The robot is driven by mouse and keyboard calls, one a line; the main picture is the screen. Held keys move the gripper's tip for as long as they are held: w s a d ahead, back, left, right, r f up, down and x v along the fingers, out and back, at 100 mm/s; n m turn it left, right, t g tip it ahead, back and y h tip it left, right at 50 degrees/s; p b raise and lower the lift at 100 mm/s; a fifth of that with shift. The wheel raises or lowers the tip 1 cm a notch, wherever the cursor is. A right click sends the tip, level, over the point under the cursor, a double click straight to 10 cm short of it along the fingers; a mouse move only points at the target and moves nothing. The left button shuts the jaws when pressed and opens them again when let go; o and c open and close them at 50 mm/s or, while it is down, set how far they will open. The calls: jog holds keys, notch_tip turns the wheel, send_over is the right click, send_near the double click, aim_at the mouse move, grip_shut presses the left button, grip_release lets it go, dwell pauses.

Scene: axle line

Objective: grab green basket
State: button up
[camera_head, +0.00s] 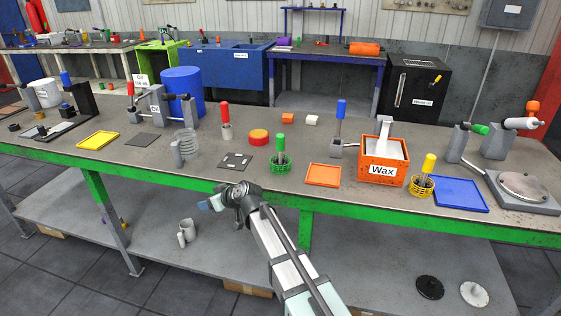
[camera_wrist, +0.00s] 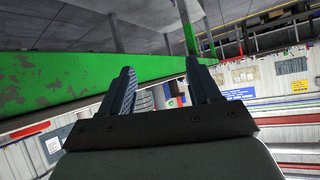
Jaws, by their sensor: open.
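The green basket (camera_head: 280,167) stands upright on the workbench, right of the middle in the head view. It is a small round mesh basket with a tall green-topped handle (camera_head: 280,144). My gripper (camera_head: 212,203) is left of the basket, in front of the bench's green edge. In the wrist view my gripper (camera_wrist: 160,88) has its two fingers apart with nothing held between them. The basket does not show in the wrist view.
An orange tray (camera_head: 323,175) lies right of the basket, and a dark plate (camera_head: 234,162) lies left of it. A yellow basket (camera_head: 421,185) and an orange Wax box (camera_head: 383,165) stand farther right. The green bench edge (camera_head: 320,203) runs between my arm and the tabletop.

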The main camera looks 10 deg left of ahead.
jog(key=w+d+r+m+t, duration=0.1)
jog(key=w+d+r+t, duration=0.35)
jog(key=w+r, duration=0.6)
jog(key=w+d+r+m+t, duration=0.1)
jog(key=w+d+r+t, duration=0.2)
jog(key=w+d+r, duration=0.55)
jog(key=w+d+r+m+t+h, duration=0.2)
jog(key=w+d+r+t+h, duration=0.3)
jog(key=w+d+r, duration=1.55)
jog(key=s+d+f+n+g+h, duration=0.1)
jog(key=d+f+g+h, duration=0.35)
jog(key=d+f, duration=0.75)
jog(key=n+g+y, duration=0.2)
jog(key=g+y, duration=0.1)
jog(key=g, duration=0.7)
send_near(279, 145)
jog(key=shift+t, duration=0.3)
jog(key=x, duration=0.7)
jog(key=w+x, duration=0.1)
jog(key=x, duration=0.3)
jog(key=shift+w+a+f, duration=0.15)
jog(key=shift+a+f, duration=0.05)
grip_shut()
